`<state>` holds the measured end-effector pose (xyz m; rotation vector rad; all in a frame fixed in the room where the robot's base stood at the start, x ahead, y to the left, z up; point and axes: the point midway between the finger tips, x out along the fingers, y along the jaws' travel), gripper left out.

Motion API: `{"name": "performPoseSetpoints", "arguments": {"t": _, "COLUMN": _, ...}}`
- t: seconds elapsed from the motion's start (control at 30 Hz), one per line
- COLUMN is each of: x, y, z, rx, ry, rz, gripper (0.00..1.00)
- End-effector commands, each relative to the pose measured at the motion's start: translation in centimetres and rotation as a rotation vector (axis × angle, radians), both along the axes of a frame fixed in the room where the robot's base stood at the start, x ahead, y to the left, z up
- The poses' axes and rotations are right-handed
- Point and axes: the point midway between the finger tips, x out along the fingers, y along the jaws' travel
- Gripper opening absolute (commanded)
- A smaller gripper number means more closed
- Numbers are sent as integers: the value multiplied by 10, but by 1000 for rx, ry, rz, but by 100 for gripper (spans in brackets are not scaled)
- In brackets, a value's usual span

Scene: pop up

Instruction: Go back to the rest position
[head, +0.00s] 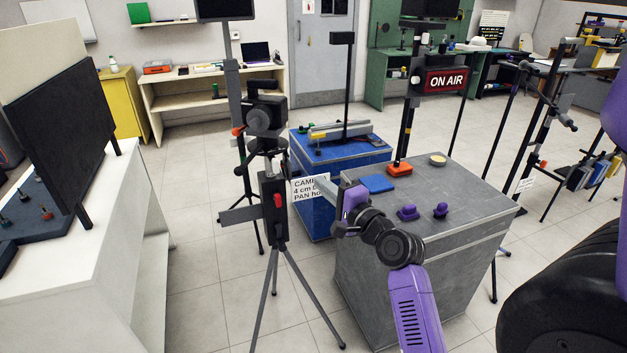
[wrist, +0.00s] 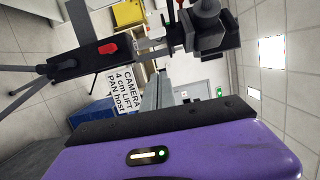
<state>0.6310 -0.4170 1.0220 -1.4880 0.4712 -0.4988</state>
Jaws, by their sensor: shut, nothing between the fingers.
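My gripper (head: 325,188) is in the middle of the head view, at the end of my purple and black arm. It points away, toward the camera tripod. In the wrist view my gripper's fingers (wrist: 160,92) are together, with nothing visible between them. A black camera (head: 266,115) stands on a tripod (head: 272,210) just left of my gripper; the camera also shows at the top of the wrist view (wrist: 208,28). A white sign (head: 310,188) reading "CAMERA 4 cm LIFT PAN host" is close by the fingertips; I cannot tell whether they touch.
A grey cabinet (head: 400,270) beneath my arm holds purple pieces (head: 407,212), a blue block (head: 378,184) and an orange base (head: 400,169). A blue cabinet (head: 345,150) stands behind. A white counter (head: 100,250) with a black screen is at left.

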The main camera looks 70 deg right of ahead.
Motion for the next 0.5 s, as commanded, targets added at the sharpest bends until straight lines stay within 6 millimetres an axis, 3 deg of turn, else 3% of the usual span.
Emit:
{"name": "performPoseSetpoints", "arguments": {"t": 0.2, "x": -11, "y": 8, "z": 0, "rx": -1, "ry": 1, "rz": 0, "gripper": 0}}
{"name": "performPoseSetpoints", "arguments": {"t": 0.5, "x": -12, "y": 7, "z": 1, "rx": -24, "ry": 11, "rz": -4, "gripper": 0}}
